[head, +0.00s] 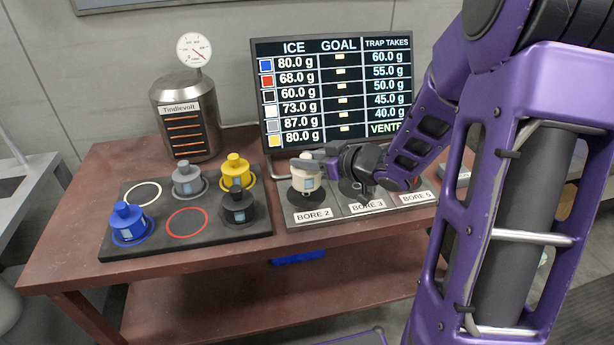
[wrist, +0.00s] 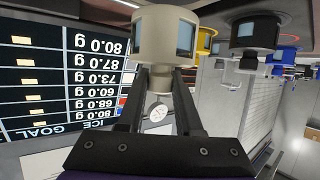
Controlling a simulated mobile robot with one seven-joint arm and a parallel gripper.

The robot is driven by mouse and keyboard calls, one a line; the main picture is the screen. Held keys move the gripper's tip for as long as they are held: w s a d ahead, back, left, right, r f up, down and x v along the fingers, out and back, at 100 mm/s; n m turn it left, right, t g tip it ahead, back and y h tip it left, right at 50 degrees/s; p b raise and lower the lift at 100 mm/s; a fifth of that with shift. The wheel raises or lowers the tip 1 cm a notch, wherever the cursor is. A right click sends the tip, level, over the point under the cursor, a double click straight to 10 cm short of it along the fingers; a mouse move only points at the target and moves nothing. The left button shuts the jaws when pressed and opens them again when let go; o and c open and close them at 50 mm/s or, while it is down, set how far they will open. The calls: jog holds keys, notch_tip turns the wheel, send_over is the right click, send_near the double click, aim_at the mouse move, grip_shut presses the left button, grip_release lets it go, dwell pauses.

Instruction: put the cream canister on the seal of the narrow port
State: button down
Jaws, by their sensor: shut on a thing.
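The cream canister (head: 307,178) is upright in my gripper (head: 318,164), over the dark round seal (head: 294,193) of the port labelled BORE 2. It looks at or very near the seal; I cannot tell whether it touches. In the wrist view the cream canister (wrist: 166,38) fills the top middle, with the two fingers (wrist: 165,80) shut on its narrower part. The label BORE 3 (head: 367,206) marks the middle port, partly hidden by my wrist. No label reads "narrow".
A dark tray (head: 160,243) at left holds blue (head: 130,223), grey (head: 187,178), yellow (head: 238,171) and black (head: 238,206) canisters; its white and red rings are empty. Something red (head: 414,183) shows near BORE 5. The display board (head: 335,90) and metal vessel (head: 186,120) stand behind.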

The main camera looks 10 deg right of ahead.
aim_at(314, 172)
jog(key=shift+f+b, duration=0.55)
jog(key=shift+f, duration=1.15)
jog(key=shift+f, duration=0.15)
jog(key=c, duration=0.6)
grip_release()
jog(key=shift+d+r, duration=0.1)
jog(key=shift+r, duration=0.15)
jog(key=p+v, duration=0.3)
jog(key=v, duration=0.9)
jog(key=shift+f, duration=0.1)
